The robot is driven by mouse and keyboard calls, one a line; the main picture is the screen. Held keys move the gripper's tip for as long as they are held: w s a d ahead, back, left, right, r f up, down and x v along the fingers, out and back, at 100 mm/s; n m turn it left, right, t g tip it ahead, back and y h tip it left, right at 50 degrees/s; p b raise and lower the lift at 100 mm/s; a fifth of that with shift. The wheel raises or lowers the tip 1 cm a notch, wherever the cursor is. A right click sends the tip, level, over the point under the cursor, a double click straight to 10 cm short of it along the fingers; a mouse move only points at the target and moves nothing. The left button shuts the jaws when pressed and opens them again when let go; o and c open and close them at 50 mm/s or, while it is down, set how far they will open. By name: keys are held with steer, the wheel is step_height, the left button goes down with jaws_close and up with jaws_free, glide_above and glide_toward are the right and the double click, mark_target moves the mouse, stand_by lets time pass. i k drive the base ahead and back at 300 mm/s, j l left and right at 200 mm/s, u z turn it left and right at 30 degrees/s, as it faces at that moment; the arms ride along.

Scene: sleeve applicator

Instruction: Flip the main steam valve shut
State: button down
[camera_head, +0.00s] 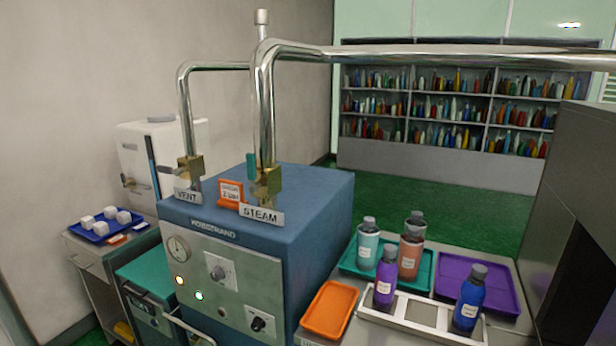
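The steam valve (268,186) is a brass body at the foot of the thick steel pipe, on top of the blue machine (310,190). A teal lever (251,166) stands upright at its left, alongside the pipe. A plate reading STEAM (262,215) sits in front of it. A second brass valve (191,168) stands to the left on a thinner pipe, behind a plate reading VENT (187,195). My gripper is not in view.
An orange tag (231,192) stands between the two valves. The pipe (440,54) runs right, high across the view. Right of the machine are an orange tray (328,309), bottles in a rack (408,311) and a purple tray (470,268). A white fridge-like unit (140,150) stands behind left.

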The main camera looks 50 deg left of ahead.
mark_target(253, 187)
steer(key=u, duration=2.1)
